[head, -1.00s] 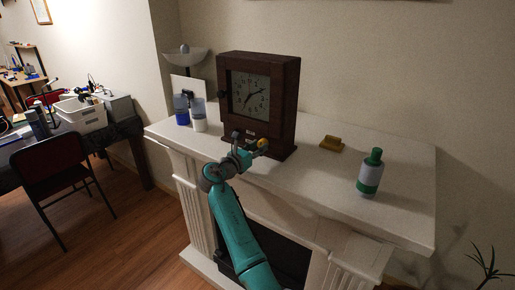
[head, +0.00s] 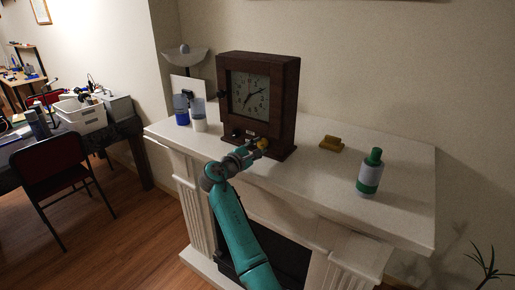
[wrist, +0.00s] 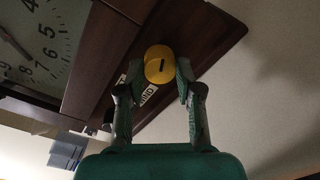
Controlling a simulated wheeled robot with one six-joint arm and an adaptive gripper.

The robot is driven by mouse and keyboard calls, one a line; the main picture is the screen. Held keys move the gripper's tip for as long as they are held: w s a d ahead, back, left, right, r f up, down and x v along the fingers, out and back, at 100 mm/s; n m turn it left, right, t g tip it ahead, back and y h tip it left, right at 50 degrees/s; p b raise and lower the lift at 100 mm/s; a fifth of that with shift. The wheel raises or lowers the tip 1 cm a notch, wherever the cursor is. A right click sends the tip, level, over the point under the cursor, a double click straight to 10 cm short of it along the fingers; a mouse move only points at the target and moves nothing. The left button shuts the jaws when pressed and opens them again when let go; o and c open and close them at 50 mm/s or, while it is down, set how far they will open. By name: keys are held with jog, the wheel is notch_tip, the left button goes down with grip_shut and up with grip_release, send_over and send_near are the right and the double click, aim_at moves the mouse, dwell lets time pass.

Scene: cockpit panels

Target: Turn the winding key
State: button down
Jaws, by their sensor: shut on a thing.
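A dark brown wooden clock (head: 286,100) stands upright on the white mantel. Its winding key shows as a round yellow knob (head: 262,144) low on the clock's front. In the wrist view the knob (wrist: 159,64) has a short dark mark on its face and sits between my two fingertips. A white label (wrist: 147,95), partly covered by a finger and reading something like "WIND", lies beside it. My gripper (head: 254,149) is shut on the winding key; it also shows in the wrist view (wrist: 154,84). The key's shaft is hidden.
Blue and white containers (head: 190,112) stand left of the clock. A second, dark knob (head: 237,131) is left of the key.

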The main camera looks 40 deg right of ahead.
jog(key=m, duration=0.4)
jog(key=shift+m, duration=0.3)
jog(key=m, duration=0.4)
jog(key=shift+f+t, duration=0.1)
jog(key=shift+t, duration=0.2)
jog(key=c, duration=0.8)
grip_release()
jog(key=shift+o, duration=0.2)
jog(key=shift+a, duration=0.1)
jog(key=v, duration=1.1)
jog(key=shift+s+a, duration=0.2)
jog(key=shift+a, duration=0.15)
